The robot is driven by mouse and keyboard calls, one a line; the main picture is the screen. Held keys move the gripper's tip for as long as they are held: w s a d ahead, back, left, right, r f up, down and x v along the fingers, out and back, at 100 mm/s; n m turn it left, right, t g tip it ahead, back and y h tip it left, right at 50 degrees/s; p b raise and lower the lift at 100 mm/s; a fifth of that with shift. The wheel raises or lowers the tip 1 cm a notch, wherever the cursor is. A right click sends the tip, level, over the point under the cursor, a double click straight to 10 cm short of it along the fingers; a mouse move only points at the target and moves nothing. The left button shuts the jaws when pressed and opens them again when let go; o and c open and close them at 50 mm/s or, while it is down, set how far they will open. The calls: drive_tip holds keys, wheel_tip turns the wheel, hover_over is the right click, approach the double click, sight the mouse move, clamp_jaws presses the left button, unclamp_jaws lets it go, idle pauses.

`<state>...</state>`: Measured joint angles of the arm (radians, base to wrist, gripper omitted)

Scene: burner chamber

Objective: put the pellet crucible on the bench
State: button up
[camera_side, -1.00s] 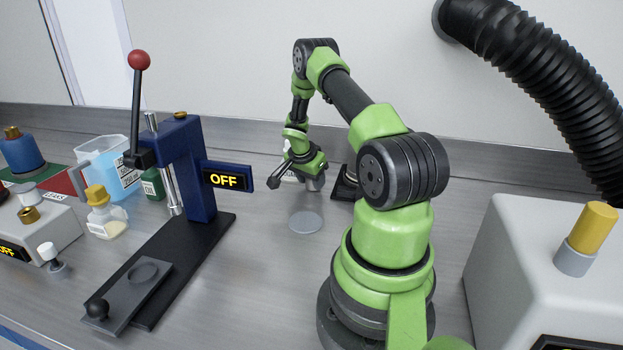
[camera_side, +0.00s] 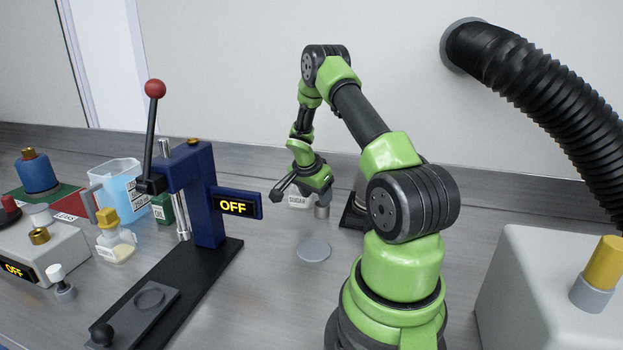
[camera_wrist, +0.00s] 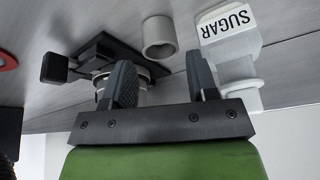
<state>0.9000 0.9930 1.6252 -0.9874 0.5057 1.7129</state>
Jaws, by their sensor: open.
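A small grey round cup, which I take to be the pellet crucible (camera_side: 322,211), stands upright on the bench (camera_side: 270,285) at the back, just below my gripper (camera_side: 298,188). In the wrist view the crucible (camera_wrist: 159,40) shows its open round mouth, ahead of and apart from the fingers. My gripper (camera_wrist: 161,80) is open, with nothing between its two dark fingers. Whether the crucible holds a pellet cannot be told.
A white jar labelled SUGAR (camera_wrist: 228,35) stands close beside the crucible. A black stand (camera_side: 353,217) is on its other side. A flat grey disc (camera_side: 313,251) lies in front. A blue press (camera_side: 205,185) stands left, and a grey box (camera_side: 545,275) right.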

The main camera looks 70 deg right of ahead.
drive_tip(key=w+a+r+n+t+y, duration=0.15)
drive_tip(key=a+r+n, duration=0.25)
drive_tip(key=a+r, duration=0.65)
drive_tip(key=w+a+r+n+t+h, duration=0.1)
drive_tip(key=w+a+r+n+t, duration=0.25)
drive_tip(key=a+r, duration=0.65)
drive_tip(key=s+a+r+n+t+y, duration=0.1)
drive_tip(key=s+a+r+n+y, duration=0.1)
drive_tip(key=s+a+n, duration=0.3)
drive_tip(key=s+a+r+n+t+y, duration=0.2)
drive_tip(key=s+a+n, duration=0.3)
drive_tip(key=a, duration=0.5)
drive_tip(key=shift+r+y, duration=0.6)
drive_tip(key=shift+y, duration=0.15)
drive_tip(key=shift+s+a+n+t, duration=0.35)
drive_tip(key=shift+a+n, duration=0.1)
drive_tip(key=shift+n, duration=0.1)
drive_tip(key=shift+c, duration=0.3)
